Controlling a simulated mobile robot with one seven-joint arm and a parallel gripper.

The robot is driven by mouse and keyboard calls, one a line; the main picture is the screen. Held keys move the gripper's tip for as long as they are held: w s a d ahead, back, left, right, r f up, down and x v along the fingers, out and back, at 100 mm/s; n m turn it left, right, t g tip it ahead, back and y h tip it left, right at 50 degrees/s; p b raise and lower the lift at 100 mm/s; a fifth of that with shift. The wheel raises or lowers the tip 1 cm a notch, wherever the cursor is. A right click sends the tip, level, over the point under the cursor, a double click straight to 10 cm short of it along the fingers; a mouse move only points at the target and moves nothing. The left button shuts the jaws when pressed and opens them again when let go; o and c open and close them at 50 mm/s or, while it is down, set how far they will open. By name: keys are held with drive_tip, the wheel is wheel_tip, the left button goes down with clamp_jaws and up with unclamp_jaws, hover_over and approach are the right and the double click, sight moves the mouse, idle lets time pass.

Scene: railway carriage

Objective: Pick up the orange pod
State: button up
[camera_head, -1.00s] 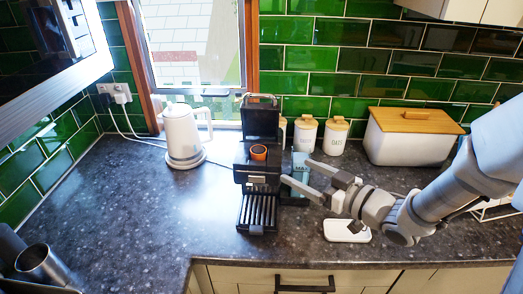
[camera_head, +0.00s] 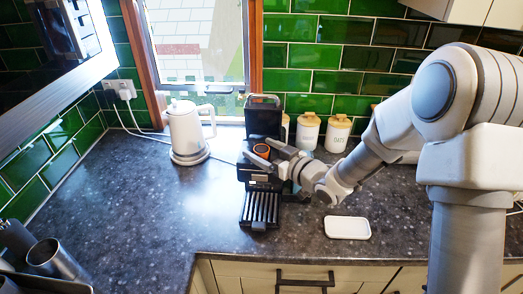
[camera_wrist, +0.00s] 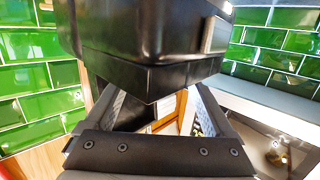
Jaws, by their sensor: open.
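The orange pod (camera_head: 262,150), a small orange ring with a dark centre, shows at the front upper part of the black coffee machine (camera_head: 261,208) in the head view. My gripper (camera_head: 258,153) is open, reaching in from the right. Its fingers appear just above and below the pod in that picture; I cannot tell whether they touch it. In the wrist view, the open fingers (camera_wrist: 152,112) lie either side of a dark machine part, which fills the space ahead. The pod does not show in the wrist view.
A white kettle (camera_head: 186,132) stands left of the machine. White canisters with wooden lids (camera_head: 338,133) stand behind to the right. A small white tray (camera_head: 347,228) lies at the front right.

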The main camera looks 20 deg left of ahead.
drive_tip(key=shift+w+a, duration=0.1)
drive_tip(key=shift+a, duration=0.1)
clamp_jaws()
idle(0.3)
drive_tip(key=shift+r, duration=0.1)
